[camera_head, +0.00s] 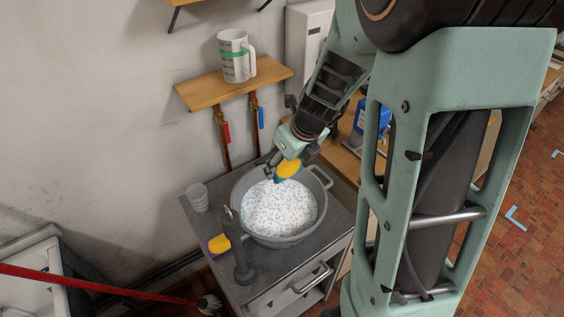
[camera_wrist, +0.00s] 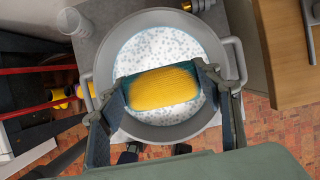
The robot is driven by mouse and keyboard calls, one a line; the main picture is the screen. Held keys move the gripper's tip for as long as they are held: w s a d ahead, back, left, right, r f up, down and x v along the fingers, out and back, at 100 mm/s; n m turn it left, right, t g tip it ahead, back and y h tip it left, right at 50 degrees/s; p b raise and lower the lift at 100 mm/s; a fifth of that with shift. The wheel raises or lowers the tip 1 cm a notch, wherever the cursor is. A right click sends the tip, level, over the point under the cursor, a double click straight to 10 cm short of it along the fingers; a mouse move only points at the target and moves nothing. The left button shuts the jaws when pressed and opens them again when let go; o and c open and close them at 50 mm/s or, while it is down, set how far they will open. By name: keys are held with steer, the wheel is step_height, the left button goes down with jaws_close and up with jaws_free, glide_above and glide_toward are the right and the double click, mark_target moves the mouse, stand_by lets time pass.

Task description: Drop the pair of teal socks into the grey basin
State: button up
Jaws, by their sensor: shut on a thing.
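My gripper (camera_head: 288,167) is shut on a rolled bundle, the pair of teal socks (camera_head: 289,168). In the wrist view the socks (camera_wrist: 163,88) show a ribbed yellow middle with teal edges, pinched between the two fingers (camera_wrist: 164,80). The grey basin (camera_head: 285,241) stands on a grey-topped cabinet and holds white speckled content. In the wrist view the basin (camera_wrist: 150,17) lies behind the socks, which cover part of its inside. The socks are over the basin's far part in the head view. Their exact height above it is hard to tell.
A clear cup (camera_head: 197,198) and a yellow and purple item (camera_head: 218,244) stand left of the basin. A dark upright fixture (camera_head: 241,255) rises at its near left side. A wooden shelf (camera_head: 205,92) with a mug (camera_head: 234,58) hangs on the wall behind.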

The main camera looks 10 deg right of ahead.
mark_target(291, 170)
step_height(291, 170, down, 6)
steer(key=b, duration=0.6)
steer(key=shift+r, duration=0.1)
steer(key=o, duration=1.2)
steer(key=shift+v, duration=3.8)
steer(key=shift+s, duration=0.1)
